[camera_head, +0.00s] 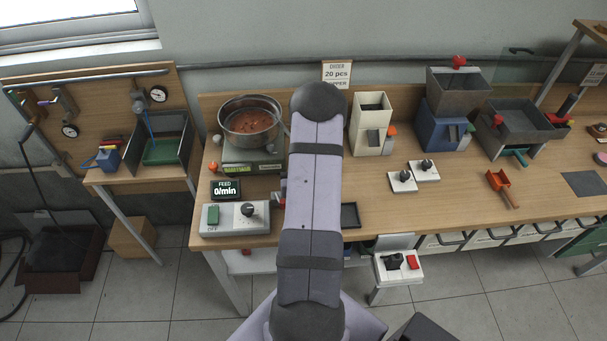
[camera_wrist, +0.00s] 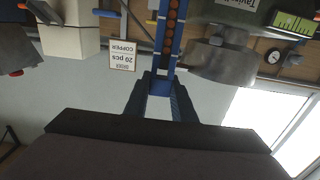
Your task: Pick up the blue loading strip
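The blue loading strip (camera_wrist: 159,86) shows in the wrist view as a long blue channel with a row of round copper-coloured pieces in it. It runs from between my fingertips to the top edge of the picture. My gripper (camera_wrist: 161,92) has its two dark fingers close on either side of the strip's near end, with no clear gap, so it appears shut on it. Whether the strip touches anything at its far end is out of frame. In the head view my arm hides both gripper and strip.
The bench (camera_head: 448,198) is partly clear at front right.

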